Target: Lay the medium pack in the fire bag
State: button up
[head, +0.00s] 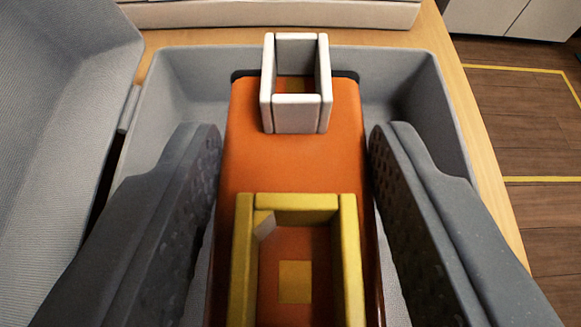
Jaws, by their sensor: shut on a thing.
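The orange pack (245,150) fills the middle of the head view. It has a white square socket (297,113) at its far end and a yellow frame (349,240) at its near end. My gripper (296,150) has one dark finger on each side of the pack and is shut on it. The pack is within the outline of the grey fire bag (400,72), whose walls show around its far end and sides. The bag's lid (65,110) stands open at the left. Whether the pack touches the bag's floor is hidden.
The bag stands on a wooden table (452,75), whose right edge runs down the right side. A pale box (270,15) lies behind the bag. Beyond the table are a brown floor with yellow lines (530,180) and white cabinets (510,18).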

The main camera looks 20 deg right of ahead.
jog(key=shift+f+b, duration=0.35)
jog(key=shift+b, duration=0.15)
jog(key=o, duration=1.3)
jog(key=shift+c, duration=0.2)
jog(key=shift+r+p, duration=0.65)
jog(key=shift+p, duration=0.35)
jog(key=v, duration=1.2)
jog(key=shift+p, duration=0.4)
